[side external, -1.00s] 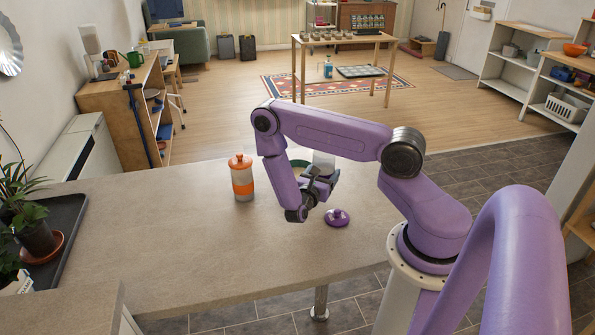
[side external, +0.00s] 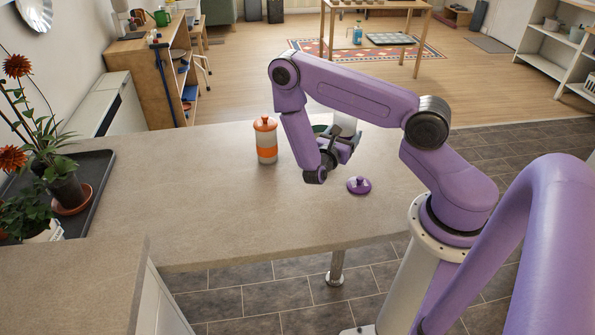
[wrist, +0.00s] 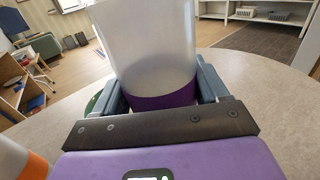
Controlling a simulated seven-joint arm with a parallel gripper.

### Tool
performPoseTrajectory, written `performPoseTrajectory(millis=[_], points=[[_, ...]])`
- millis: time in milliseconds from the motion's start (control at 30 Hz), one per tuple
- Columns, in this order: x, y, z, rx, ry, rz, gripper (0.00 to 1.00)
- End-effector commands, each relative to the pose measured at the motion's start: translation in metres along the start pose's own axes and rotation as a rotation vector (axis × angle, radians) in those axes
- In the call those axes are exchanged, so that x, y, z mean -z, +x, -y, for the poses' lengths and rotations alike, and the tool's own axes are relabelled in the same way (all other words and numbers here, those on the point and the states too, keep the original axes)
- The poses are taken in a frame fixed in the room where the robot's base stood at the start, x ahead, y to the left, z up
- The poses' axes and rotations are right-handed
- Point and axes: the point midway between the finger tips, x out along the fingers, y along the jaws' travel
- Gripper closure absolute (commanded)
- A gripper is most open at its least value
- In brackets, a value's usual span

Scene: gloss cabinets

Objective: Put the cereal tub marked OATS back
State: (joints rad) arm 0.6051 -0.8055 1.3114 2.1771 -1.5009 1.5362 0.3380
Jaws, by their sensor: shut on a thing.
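My gripper (side external: 340,148) is over the counter, its fingers on either side of a translucent whitish tub (side external: 345,123) with no lid on it. In the wrist view the tub (wrist: 150,45) stands between both fingers, with a purple band at its lower end. A purple knobbed lid (side external: 358,185) lies on the counter in front of the gripper. An orange-and-white tub with an orange lid (side external: 266,140) stands upright to the left. No OATS marking can be read on either tub. Whether the held tub touches the counter is hidden.
A dark tray with potted plants (side external: 95,180) is at the counter's left. A green-edged thing (side external: 319,129) is mostly hidden behind my gripper. The counter (side external: 190,205) is bare in the left middle. A wooden table (side external: 375,5) and white shelves (side external: 545,50) stand beyond.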

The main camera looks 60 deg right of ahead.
Motion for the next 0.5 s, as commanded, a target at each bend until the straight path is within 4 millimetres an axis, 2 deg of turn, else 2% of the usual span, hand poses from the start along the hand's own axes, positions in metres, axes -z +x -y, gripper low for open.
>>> performPoseTrajectory(millis=[33, 233, 500], points=[[-0.002, -0.017, -0.005, -0.027, -0.005, -0.002, 0.68], [-0.012, -0.085, -0.007, -0.105, -0.019, -0.011, 0.68], [-0.030, -0.162, 0.010, -0.206, -0.016, -0.003, 0.68]])
